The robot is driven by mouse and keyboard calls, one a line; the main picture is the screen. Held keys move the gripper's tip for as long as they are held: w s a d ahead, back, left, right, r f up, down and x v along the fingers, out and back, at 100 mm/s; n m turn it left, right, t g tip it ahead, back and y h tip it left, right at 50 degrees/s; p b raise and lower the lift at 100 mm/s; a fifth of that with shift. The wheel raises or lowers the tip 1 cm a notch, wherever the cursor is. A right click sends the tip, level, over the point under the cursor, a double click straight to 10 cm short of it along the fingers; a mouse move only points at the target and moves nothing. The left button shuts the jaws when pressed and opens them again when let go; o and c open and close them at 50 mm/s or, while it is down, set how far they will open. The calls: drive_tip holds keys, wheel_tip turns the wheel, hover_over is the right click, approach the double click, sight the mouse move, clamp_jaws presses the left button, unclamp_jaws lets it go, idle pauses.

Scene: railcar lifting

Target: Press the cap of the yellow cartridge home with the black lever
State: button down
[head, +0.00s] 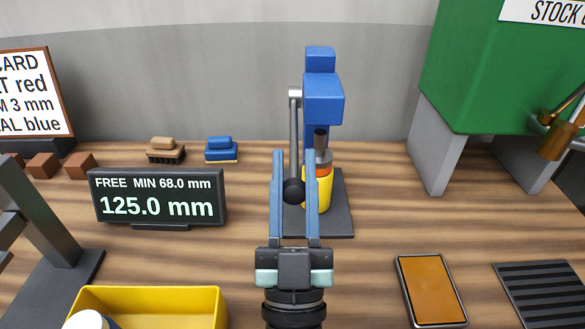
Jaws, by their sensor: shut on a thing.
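The blue press (323,100) stands on a dark base plate (338,215) at the middle of the table. Its lever, a grey rod with a black ball knob (293,191), hangs down on the press's left side. My gripper (294,165) reaches forward with its two blue fingers on either side of the knob and is shut on it. The yellow cartridge (323,194) stands upright under the press, with an orange band at its upper part. A grey cap or ram piece sits above it under the dark ram (320,141); I cannot tell which. My right finger partly hides the cartridge.
A display (158,198) reads "FREE MIN 68.0 mm" and "125.0 mm". A yellow bin (150,305) is at the front left. An orange-topped tray (431,290) and a ribbed black mat (545,290) lie at the right. A green cabinet (500,75) stands at the back right.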

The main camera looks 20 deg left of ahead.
drive_tip(key=shift+w+f, duration=0.1)
drive_tip(key=shift+f, duration=0.5)
drive_tip(key=c, duration=0.8)
unclamp_jaws()
drive_tip(key=shift+r, duration=0.1)
drive_tip(key=shift+c, duration=0.2)
drive_tip(key=shift+o, duration=1)
drive_tip(key=shift+r, duration=0.2)
drive_tip(key=b+v, duration=0.1)
drive_tip(key=v, duration=0.5)
drive_tip(key=shift+b, duration=0.4)
drive_tip(key=s+d+b, duration=0.1)
drive_tip(key=s+d, duration=0.2)
drive_tip(key=s, duration=0.8)
drive_tip(key=shift+r, duration=0.35)
